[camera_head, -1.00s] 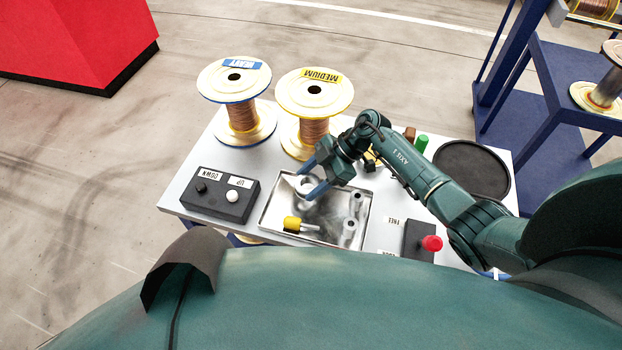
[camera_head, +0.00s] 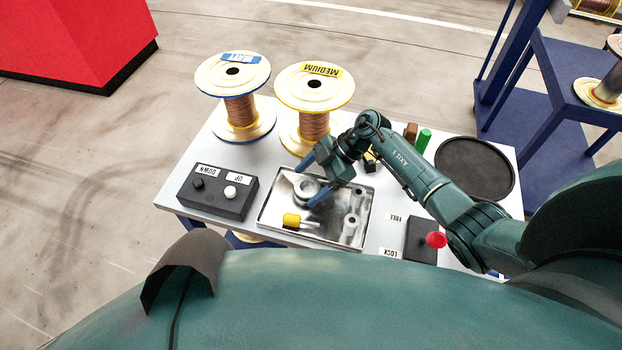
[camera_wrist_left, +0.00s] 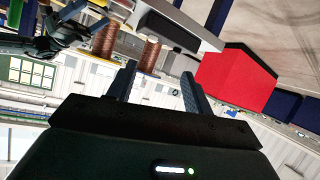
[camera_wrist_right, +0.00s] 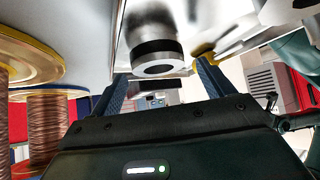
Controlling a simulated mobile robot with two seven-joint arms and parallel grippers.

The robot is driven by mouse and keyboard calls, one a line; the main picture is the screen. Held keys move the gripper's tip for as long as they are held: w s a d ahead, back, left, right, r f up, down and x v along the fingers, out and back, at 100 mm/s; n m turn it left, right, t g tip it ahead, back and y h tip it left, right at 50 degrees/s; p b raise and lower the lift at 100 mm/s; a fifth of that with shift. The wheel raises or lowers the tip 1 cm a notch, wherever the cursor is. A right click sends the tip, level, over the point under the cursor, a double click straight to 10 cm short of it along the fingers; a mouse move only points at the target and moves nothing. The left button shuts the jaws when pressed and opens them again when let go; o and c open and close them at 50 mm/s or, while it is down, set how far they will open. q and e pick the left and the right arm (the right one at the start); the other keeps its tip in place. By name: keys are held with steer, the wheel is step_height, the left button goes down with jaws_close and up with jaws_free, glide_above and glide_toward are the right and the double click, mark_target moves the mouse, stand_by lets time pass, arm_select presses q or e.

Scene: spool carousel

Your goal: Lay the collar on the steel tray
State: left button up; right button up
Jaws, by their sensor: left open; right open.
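The collar (camera_head: 305,188) is a grey metal ring lying at the back left of the steel tray (camera_head: 332,218). My right gripper (camera_head: 314,178) is open, its fingers close above and beside the collar. In the right wrist view the collar (camera_wrist_right: 155,55) shows as a round metal piece with a dark band and a hole, just past the open fingertips and not gripped. My left gripper (camera_wrist_left: 158,78) is open and empty, away from the table; it is outside the head view.
The tray also holds a yellow-handled tool (camera_head: 294,220) and metal cylinders (camera_head: 350,226). Two copper spools (camera_head: 240,110) stand behind. A button box (camera_head: 218,190) is left; a red-knobbed lever box (camera_head: 421,240) and a black round disc (camera_head: 474,168) are right.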

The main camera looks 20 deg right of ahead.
arm_select(q)
steer(key=shift+w+d+g+p, duration=0.2)
steer(key=shift+g+p, duration=0.1)
steer(key=shift+p, duration=0.4)
arm_select(e)
steer(key=v, duration=1.3)
arm_select(q)
steer(key=shift+s+f, duration=0.1)
